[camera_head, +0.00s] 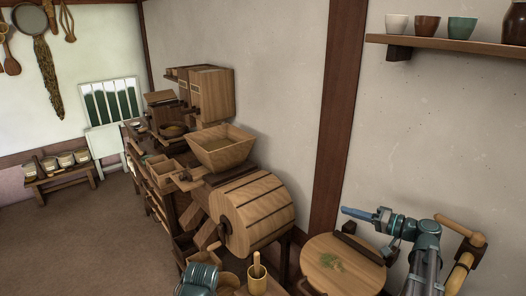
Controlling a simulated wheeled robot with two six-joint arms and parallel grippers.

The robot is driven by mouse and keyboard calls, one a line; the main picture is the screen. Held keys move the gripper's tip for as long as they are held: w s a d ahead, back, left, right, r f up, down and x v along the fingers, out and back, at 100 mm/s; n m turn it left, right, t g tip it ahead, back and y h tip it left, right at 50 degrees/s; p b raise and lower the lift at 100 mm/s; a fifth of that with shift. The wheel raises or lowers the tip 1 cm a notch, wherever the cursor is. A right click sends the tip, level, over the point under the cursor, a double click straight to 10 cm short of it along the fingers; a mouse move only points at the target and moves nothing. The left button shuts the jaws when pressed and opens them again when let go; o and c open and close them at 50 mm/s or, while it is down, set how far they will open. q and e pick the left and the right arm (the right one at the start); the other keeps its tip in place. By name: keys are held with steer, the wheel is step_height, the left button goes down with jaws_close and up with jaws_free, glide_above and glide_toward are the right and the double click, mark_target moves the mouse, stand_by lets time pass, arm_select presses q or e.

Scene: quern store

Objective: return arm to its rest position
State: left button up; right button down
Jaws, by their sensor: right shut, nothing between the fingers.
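My right arm comes in from the lower right. Its right gripper (348,212) is shut and empty, with its blue fingers pointing left in front of the plaster wall. A teal part, likely of my left arm, shows at the bottom edge, but my left gripper is not in view.
A wooden barrel-like mill (253,217) with a hopper (222,150) stands left of the round table. A mortar with pestle (257,278) stands near the bottom. A wall shelf (450,43) holds cups at the upper right. Open floor (75,240) lies at left.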

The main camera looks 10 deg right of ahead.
steer(key=s+a+f+n+g+h, duration=0.15)
steer(key=a+f+g, duration=0.4)
steer(key=a, duration=0.65)
steer(key=s+a+f+n+g, duration=0.2)
steer(key=a+f+n+g, duration=0.15)
steer(key=a+f, duration=0.6)
steer(key=s+a+f+n+g+h, duration=0.3)
steer(key=s+a+f+g+h, duration=0.1)
steer(key=s+a+h, duration=0.6)
steer(key=s+a, duration=0.3)
steer(key=shift+s+a, duration=0.3)
steer(key=shift+a, duration=0.05)
steer(key=shift+d+f, duration=0.1)
steer(key=shift+d, duration=0.05)
